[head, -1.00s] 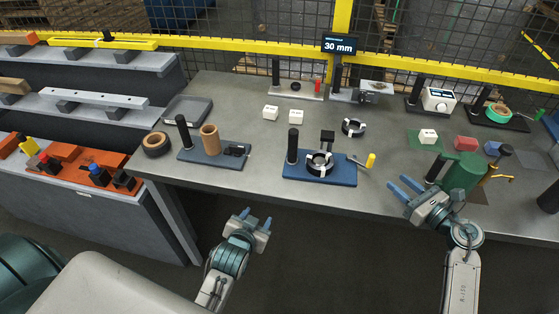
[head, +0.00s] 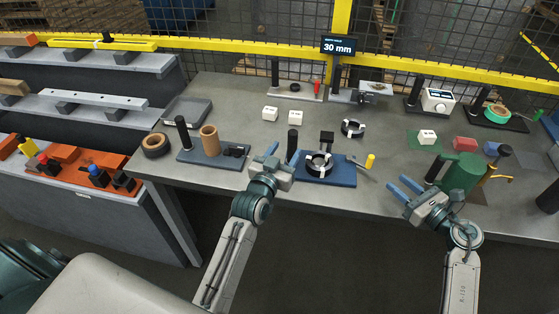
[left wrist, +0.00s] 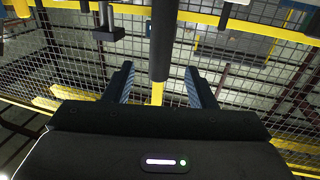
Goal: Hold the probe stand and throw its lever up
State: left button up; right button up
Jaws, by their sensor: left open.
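The likely probe stand is a blue base (head: 341,179) at the table's front edge, with a black upright post (head: 292,140), a dark ring with pale jaws (head: 319,165) and a black block behind it. A lever with a yellow handle (head: 370,160) is at its right side. My left gripper (head: 282,156) is open at the post. In the left wrist view, a dark post (left wrist: 162,40) appears between the spread fingers, with gaps on both sides; contact does not show. My right gripper (head: 398,183) is open and empty, right of the yellow handle, near the front edge.
A base with a brown cylinder (head: 209,140) stands left of my left gripper. A grey base with a red handle (head: 317,87) and a "30 mm" sign (head: 339,46) are at the back. White blocks (head: 270,113) lie mid-table.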

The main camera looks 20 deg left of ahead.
aim_at(291, 144)
pick_arm(q)
jog(key=w, duration=0.7)
jog(key=shift+w+d, duration=0.15)
jog(key=shift+w, duration=0.1)
jog(key=shift+c, duration=0.2)
grip_shut()
jog(key=shift+f, duration=0.2)
dwell(0.7)
